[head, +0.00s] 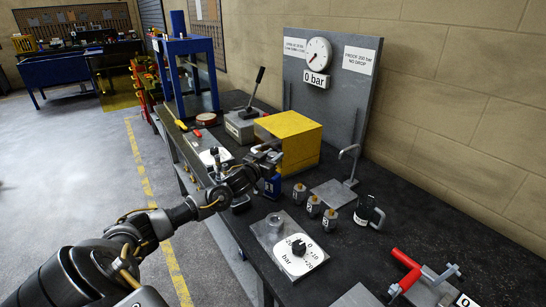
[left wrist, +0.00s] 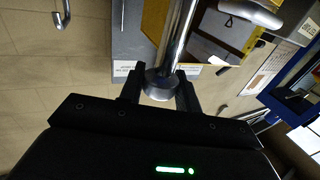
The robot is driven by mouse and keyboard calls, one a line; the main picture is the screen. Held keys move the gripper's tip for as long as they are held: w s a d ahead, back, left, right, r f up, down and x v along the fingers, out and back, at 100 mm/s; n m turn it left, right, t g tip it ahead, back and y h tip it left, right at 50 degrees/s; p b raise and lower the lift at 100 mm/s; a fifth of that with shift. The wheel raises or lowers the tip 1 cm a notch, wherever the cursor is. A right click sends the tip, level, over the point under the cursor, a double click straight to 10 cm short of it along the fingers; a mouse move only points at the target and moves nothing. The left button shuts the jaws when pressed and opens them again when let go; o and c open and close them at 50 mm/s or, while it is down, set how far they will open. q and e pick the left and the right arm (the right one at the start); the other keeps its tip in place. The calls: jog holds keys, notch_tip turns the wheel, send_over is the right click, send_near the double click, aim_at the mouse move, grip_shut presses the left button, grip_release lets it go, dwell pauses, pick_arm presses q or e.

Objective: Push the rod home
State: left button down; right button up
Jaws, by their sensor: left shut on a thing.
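My left gripper (head: 262,160) is beside the near left side of the yellow box (head: 292,140) on the bench. In the left wrist view its two fingers (left wrist: 160,92) are shut on a shiny metal rod (left wrist: 178,40), around its thick grey end. The rod runs up from the fingers past a yellow surface (left wrist: 154,22). In the head view my gripper and wrist largely hide the rod, and I cannot tell how deep it sits. A blue block with a white label (head: 272,187) stands just below the gripper. My right gripper is not in view.
A grey panel with a gauge (head: 318,54) reading "0 bar" stands behind. Several numbered weights (head: 313,206), a dial plate (head: 297,248), a metal hook stand (head: 347,172) and a red-handled tool (head: 406,272) are at the right. A blue press frame (head: 187,50) stands at the far left.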

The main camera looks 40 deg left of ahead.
pick_arm(q)
jog(key=b, duration=0.3)
send_over(273, 185)
jog(key=w+a, duration=0.2)
notch_tip(273, 185, down, 5)
jog(key=shift+d+f, duration=0.15)
jog(key=shift+f, duration=0.05)
jog(key=shift+w+f, duration=0.1)
jog(key=shift+f, duration=0.2)
jog(key=shift+r, duration=0.1)
jog(key=c, duration=1.4)
grip_release()
jog(key=o, duration=0.4)
jog(key=shift+a+r, duration=0.1)
jog(key=shift+a, duration=0.1)
